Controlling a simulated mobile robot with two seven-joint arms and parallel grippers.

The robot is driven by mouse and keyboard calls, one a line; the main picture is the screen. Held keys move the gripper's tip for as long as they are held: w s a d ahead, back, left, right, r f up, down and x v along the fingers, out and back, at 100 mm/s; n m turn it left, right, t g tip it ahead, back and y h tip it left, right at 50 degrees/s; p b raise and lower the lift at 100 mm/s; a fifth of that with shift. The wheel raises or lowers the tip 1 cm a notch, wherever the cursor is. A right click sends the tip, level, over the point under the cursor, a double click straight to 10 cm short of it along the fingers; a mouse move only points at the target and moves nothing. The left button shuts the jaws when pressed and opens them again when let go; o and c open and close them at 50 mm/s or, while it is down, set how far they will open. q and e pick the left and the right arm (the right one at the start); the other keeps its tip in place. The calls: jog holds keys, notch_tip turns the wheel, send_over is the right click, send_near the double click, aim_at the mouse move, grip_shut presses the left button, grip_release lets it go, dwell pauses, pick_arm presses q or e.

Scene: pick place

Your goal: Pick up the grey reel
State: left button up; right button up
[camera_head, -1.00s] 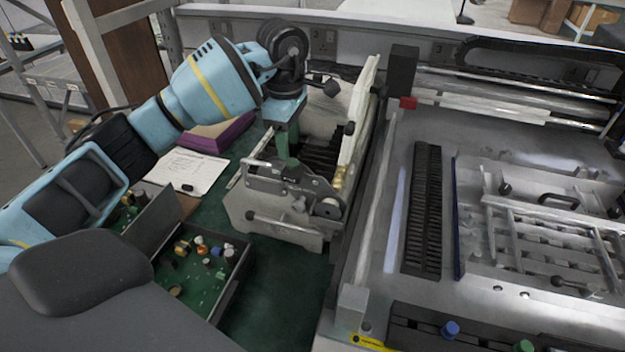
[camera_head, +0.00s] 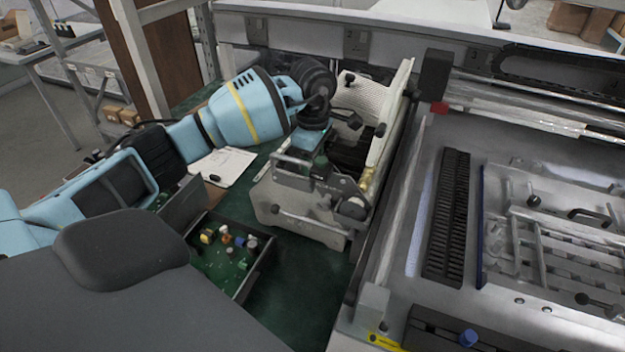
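A small grey round part, which looks like the grey reel (camera_head: 354,207), sits at the front right of a grey metal fixture (camera_head: 290,215) on the green bench. My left arm reaches in from the left, and its wrist is bent downward over the fixture. My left gripper (camera_head: 318,166) points down just behind and left of the reel, close to the fixture top. The fingertips are small and partly hidden against the fixture, so I cannot tell whether they are open or touch anything. My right gripper is not in view.
An open box of electronic parts (camera_head: 232,262) stands left of the fixture. A white paper (camera_head: 222,166) lies behind it. An upright white panel (camera_head: 392,115) rises at the fixture's right. A large metal machine (camera_head: 500,225) fills the right. Bare green bench shows in front.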

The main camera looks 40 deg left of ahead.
pick_arm(q)
jog(key=shift+f, duration=0.25)
grip_shut()
jog(key=shift+r, duration=0.15)
notch_tip(320, 180, up, 28)
jog(key=p, duration=0.3)
jog(key=shift+p, duration=0.35)
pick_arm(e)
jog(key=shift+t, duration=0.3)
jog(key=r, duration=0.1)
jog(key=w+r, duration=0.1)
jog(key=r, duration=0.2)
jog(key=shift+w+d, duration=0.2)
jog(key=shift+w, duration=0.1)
pick_arm(q)
jog(key=shift+f, duration=0.2)
